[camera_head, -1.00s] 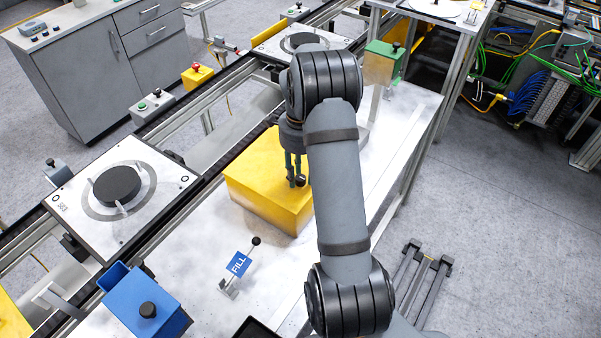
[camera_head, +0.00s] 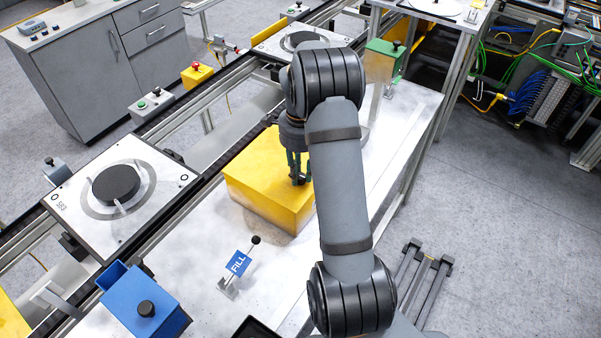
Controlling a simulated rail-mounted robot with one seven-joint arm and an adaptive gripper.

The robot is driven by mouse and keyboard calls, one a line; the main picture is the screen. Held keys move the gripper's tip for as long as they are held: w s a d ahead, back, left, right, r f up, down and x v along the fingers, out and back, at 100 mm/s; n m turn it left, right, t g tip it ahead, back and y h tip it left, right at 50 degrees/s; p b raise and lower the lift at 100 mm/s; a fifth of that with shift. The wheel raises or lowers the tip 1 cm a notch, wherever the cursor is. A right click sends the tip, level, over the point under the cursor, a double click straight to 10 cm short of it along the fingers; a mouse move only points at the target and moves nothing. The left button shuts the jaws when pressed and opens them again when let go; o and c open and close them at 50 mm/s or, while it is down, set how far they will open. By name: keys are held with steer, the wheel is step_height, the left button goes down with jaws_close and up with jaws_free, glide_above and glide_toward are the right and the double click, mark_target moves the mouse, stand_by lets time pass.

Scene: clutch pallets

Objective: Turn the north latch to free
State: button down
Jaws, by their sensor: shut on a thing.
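My gripper (camera_head: 299,178) points down over the top of a yellow box (camera_head: 262,190) on the white table. Its fingers are shut on a small dark knob (camera_head: 300,180) at the top right part of the box. I cannot tell from this view whether the knob is the north latch, as my fingers and arm cover most of it. My arm also hides the box's right side.
A blue box with a black knob (camera_head: 147,309) and a lever with a blue FILL sign (camera_head: 238,263) stand nearer on the table. A green box (camera_head: 384,62) stands at the far end. A pallet with a dark disc (camera_head: 118,188) sits on the conveyor at left.

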steer(key=n+b, duration=0.2)
steer(key=n, duration=0.2)
steer(key=shift+f, duration=0.15)
steer(key=n+b, duration=0.1)
steer(key=n, duration=0.3)
steer(key=shift+n+b, duration=0.35)
steer(key=shift+n, duration=0.05)
steer(key=n, duration=0.4)
steer(key=shift+n, duration=2.1)
steer(key=c, duration=1.6)
jaws_free()
steer(key=shift+o, duration=0.4)
